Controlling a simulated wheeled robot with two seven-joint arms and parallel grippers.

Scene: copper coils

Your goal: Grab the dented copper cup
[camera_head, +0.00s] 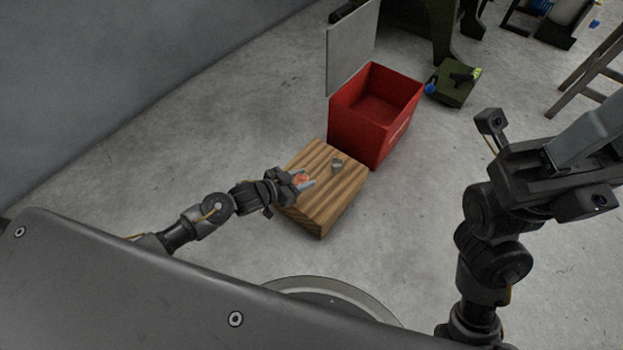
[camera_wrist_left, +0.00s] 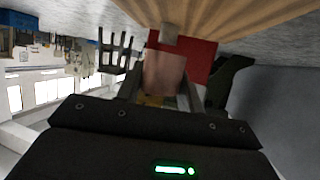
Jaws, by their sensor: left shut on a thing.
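The copper cup (camera_head: 301,177) is a small orange-brown piece between the fingers of my left gripper (camera_head: 305,181), over the left part of a wooden block. In the left wrist view the cup (camera_wrist_left: 163,75) sits between the two grey fingers (camera_wrist_left: 160,92), which are shut on it. Its dent cannot be made out. Whether it still touches the block is unclear. A small grey metal cup (camera_head: 337,164) stands on the block to the right, apart from the gripper. My right gripper (camera_head: 588,138) is raised at the right; its fingertips do not show clearly.
The wooden block (camera_head: 326,205) stands on the grey floor. A dark green case (camera_head: 453,92) lies farther back. Bare floor surrounds the block at left and front.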

